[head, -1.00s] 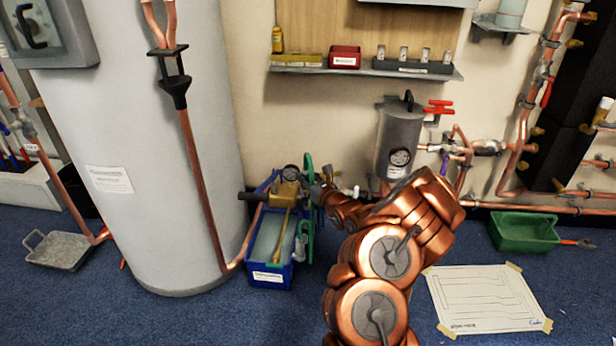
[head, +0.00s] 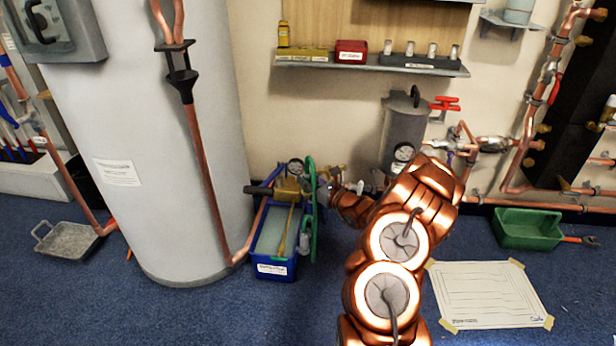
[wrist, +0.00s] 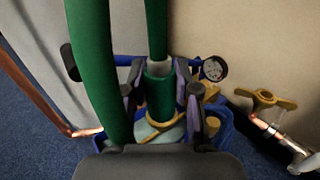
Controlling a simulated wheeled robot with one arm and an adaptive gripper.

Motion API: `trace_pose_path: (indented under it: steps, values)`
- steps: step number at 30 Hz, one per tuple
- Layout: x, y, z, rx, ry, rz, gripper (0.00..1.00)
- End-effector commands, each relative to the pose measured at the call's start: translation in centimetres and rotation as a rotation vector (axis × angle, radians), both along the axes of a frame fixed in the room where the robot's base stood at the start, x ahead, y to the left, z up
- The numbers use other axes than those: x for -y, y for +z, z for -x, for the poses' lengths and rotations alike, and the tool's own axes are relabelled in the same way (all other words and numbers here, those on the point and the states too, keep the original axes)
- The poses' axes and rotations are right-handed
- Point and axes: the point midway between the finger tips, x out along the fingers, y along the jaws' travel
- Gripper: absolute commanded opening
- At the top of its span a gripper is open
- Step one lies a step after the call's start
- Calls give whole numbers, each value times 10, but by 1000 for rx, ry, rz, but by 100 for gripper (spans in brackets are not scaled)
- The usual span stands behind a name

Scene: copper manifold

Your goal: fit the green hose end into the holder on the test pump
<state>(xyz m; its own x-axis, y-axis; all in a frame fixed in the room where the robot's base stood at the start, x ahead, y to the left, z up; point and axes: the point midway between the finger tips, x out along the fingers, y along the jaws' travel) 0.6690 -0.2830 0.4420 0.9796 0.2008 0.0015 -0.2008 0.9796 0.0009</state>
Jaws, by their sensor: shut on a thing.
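The test pump is a blue water tank (head: 273,267) with a brass pump body and a gauge (head: 295,167) on top, beside the grey cylinder. My gripper (wrist: 160,108) is at its right side and also shows in the head view (head: 322,190). In the wrist view its fingers are shut on the green hose end (wrist: 160,88), which points down over the tank. A yellow ring-like part (wrist: 163,124) shows just below the hose end. I cannot tell whether this is the holder or whether the hose end sits inside it. The hose also loops down on the left.
A brass tap with copper pipe (wrist: 265,101) stands right of the pump in the wrist view. A grey vessel (head: 404,135) and wall pipes lie further right. A green tray (head: 527,229) and a paper sheet (head: 487,294) lie on the blue floor.

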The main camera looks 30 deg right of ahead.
Motion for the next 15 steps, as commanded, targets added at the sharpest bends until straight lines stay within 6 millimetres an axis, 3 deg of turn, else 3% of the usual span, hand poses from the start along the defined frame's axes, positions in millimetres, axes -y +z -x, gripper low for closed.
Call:
trace_pose_path:
  steps: [15]
  values:
    - [-1,-39,0,0,1,-1,0]
